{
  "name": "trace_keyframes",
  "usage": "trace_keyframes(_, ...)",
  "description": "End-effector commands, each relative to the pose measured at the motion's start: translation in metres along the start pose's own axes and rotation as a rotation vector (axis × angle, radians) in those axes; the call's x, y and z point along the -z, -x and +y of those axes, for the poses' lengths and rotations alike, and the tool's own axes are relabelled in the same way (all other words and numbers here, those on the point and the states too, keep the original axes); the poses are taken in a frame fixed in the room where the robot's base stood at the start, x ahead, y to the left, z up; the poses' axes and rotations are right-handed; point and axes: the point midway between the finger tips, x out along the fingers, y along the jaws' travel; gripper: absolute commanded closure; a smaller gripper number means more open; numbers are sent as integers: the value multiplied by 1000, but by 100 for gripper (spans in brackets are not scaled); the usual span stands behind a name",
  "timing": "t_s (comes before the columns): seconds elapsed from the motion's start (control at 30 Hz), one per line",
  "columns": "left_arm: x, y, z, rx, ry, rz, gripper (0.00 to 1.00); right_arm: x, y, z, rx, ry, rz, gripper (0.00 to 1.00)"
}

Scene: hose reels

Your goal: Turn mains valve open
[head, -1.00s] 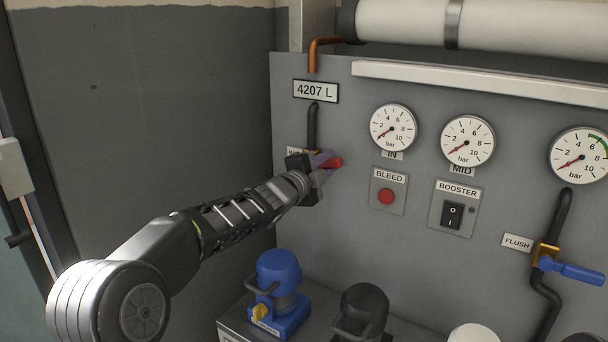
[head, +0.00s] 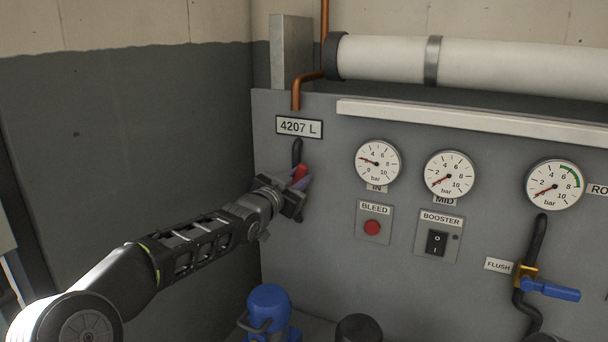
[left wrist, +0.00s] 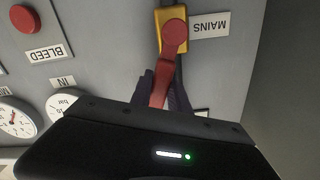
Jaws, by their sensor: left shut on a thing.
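The mains valve has a yellow body (left wrist: 171,18) and a red lever (left wrist: 173,42), seen upside down in the left wrist view beside the MAINS label (left wrist: 209,25). The lever lies nearly in line with the body. In the head view the red lever (head: 300,171) points up along the dark pipe; the valve body is hidden by my gripper. My left gripper (head: 298,186) is shut on the lever, its dark fingers (left wrist: 163,92) on either side of it in the left wrist view. My right gripper is not in view.
The IN gauge (head: 377,162) reads about 3; the MID gauge (head: 449,175) needle sits near zero. The BLEED button (head: 372,227), BOOSTER switch (head: 437,243) and blue FLUSH lever (head: 551,290) are to the right. A blue pump (head: 268,305) stands below.

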Motion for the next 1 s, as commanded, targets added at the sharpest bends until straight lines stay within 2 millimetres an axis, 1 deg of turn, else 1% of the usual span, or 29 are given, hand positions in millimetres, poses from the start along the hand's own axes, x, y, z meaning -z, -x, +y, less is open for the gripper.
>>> trace_keyframes(0.03,0,0,-5,2,45,-4,100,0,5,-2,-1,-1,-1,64)
trace_keyframes(0.1,0,0,-8,2,107,-3,100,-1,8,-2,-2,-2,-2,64)
trace_keyframes(0.3,-2,0,-14,1,254,-2,100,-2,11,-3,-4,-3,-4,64)
trace_keyframes(0.43,-3,0,-16,2,320,-1,100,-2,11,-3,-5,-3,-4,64)
trace_keyframes(0.67,-3,0,-18,2,376,-1,100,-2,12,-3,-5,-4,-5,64)
trace_keyframes(1.0,-3,0,-18,1,384,-1,100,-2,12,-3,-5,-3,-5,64)
